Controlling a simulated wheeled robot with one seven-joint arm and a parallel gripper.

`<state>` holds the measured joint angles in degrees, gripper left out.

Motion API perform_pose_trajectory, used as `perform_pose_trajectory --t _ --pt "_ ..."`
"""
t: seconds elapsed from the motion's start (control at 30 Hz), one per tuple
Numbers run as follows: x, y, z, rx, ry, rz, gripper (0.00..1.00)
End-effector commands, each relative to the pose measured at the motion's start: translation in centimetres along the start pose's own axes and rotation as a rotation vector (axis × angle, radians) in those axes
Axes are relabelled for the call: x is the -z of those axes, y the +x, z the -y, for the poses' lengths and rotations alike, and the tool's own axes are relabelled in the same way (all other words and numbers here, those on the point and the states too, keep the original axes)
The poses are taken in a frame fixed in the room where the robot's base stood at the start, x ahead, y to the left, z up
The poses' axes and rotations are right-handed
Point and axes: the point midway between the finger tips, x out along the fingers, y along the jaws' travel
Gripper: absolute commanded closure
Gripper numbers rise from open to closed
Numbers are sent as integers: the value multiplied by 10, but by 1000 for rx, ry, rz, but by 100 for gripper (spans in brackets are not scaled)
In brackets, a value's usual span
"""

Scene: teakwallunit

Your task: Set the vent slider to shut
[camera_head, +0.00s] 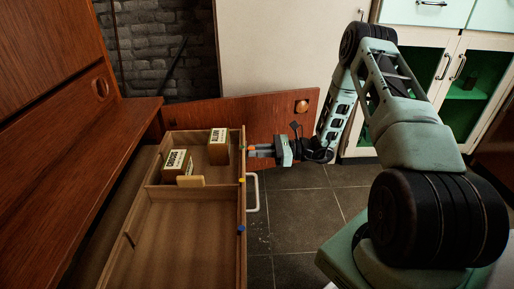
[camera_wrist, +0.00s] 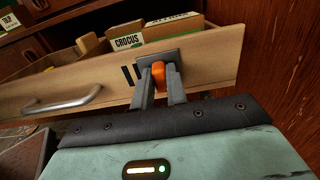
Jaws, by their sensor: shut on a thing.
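The vent slider shows in the wrist view as an orange knob (camera_wrist: 158,74) on a grey plate (camera_wrist: 172,56) at the drawer front. Dark upright slots (camera_wrist: 128,76) show beside the plate on its left. My gripper (camera_wrist: 160,84) has one finger on each side of the knob and is shut on it. In the head view my gripper (camera_head: 254,150) reaches from the right to the front of the open drawer (camera_head: 185,225). The fingers largely hide the knob there, and I cannot read the slider's position.
The drawer holds a few labelled boxes (camera_head: 177,162) in its far compartment. A yellow knob (camera_head: 242,180), a blue knob (camera_head: 241,229) and a metal handle (camera_head: 254,193) are on the drawer front. A wooden door (camera_head: 280,115) stands behind my gripper. Tiled floor (camera_head: 300,215) lies clear to the right.

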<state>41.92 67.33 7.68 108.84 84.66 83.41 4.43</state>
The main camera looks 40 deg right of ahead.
Motion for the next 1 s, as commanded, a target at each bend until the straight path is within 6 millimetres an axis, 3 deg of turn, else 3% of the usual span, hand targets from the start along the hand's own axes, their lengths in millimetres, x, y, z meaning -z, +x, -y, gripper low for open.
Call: perform_pose_trajectory --t 0.2,0.5,0.53,0.6,1.0 --pt "-2 0 -31 1 7 -3 100" --pt "1 1 -36 -7 7 -3 100" --pt "1 1 -37 -8 7 -3 83" --pt "1 1 -37 -7 8 -2 64" --pt "-1 -7 -34 -1 4 -2 64"
